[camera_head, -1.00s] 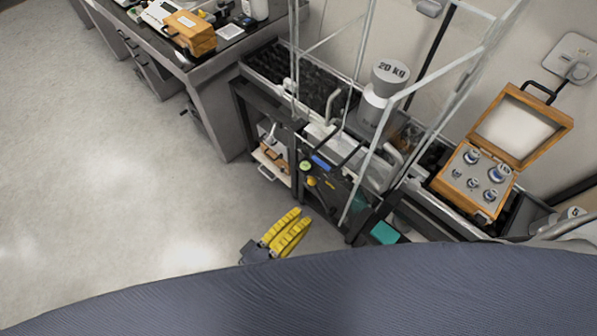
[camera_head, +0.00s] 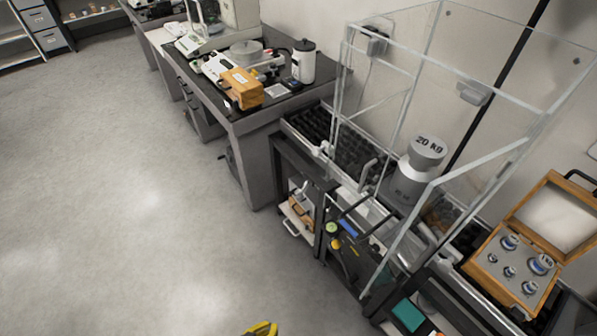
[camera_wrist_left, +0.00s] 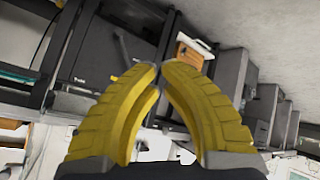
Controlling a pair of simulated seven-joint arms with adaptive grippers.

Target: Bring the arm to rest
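My left gripper (camera_head: 262,329) shows only as a yellow fingertip part at the bottom edge of the head view, over the floor and left of the weighing bench. In the left wrist view, its two yellow fingers (camera_wrist_left: 159,68) curve together and their tips meet. Nothing shows between them, so it is shut and empty. My right gripper is in neither view.
A black bench (camera_head: 296,150) with a clear-walled frame holds a 20 kg weight (camera_head: 408,176). An open wooden weight case (camera_head: 482,262) lies right. A desk (camera_head: 245,122) with instruments stands behind. The floor (camera_head: 110,190) at left is clear.

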